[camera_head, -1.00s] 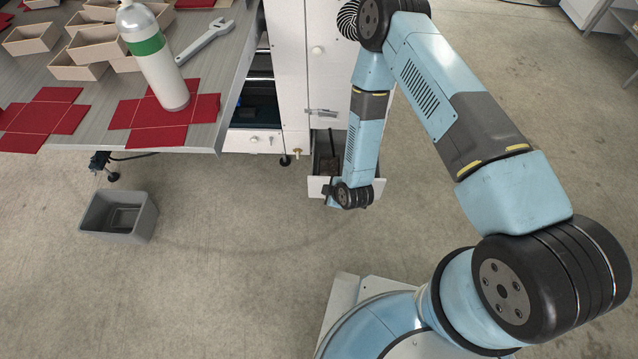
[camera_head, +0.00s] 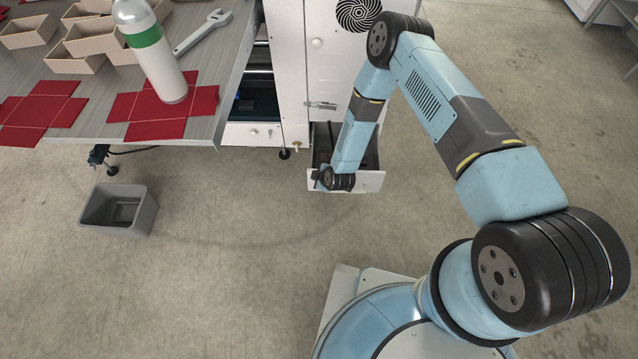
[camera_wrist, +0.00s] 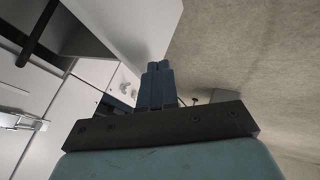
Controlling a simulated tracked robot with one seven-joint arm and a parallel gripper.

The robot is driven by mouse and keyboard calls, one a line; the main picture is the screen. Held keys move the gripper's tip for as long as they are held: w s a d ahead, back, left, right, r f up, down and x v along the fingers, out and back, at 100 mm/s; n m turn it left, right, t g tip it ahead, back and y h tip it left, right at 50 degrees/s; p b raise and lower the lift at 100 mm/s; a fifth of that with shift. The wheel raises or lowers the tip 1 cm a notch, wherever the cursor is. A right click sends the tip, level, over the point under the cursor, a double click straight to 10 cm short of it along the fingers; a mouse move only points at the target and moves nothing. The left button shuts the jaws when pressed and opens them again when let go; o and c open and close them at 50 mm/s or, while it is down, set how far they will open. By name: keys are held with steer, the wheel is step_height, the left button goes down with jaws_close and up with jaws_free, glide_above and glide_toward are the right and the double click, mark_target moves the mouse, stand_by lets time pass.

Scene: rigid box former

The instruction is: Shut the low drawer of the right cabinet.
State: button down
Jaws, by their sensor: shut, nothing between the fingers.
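The right cabinet (camera_head: 335,72) is white and stands beyond the table's right end. Its low drawer (camera_head: 371,182) is pulled out, with its white front facing me and its dark inside partly hidden by my arm. In the wrist view the drawer front (camera_wrist: 140,25) is a pale panel at the top, with the drawer's inside to its left. My gripper (camera_wrist: 158,84) is shut and empty, its fingertips close to the panel's lower edge; I cannot tell whether they touch. In the head view my wrist is at the left part of the drawer front, and the fingers are barely visible.
A grey table (camera_head: 205,125) at left holds a bottle (camera_head: 160,62), a wrench (camera_head: 204,31), red box blanks (camera_head: 38,112) and several small boxes (camera_head: 97,36). A grey bin (camera_head: 135,215) stands on the floor at left. The floor before the drawer is clear.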

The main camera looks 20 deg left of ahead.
steer(key=shift+w+a, duration=0.1)
steer(key=shift+w, duration=0.35)
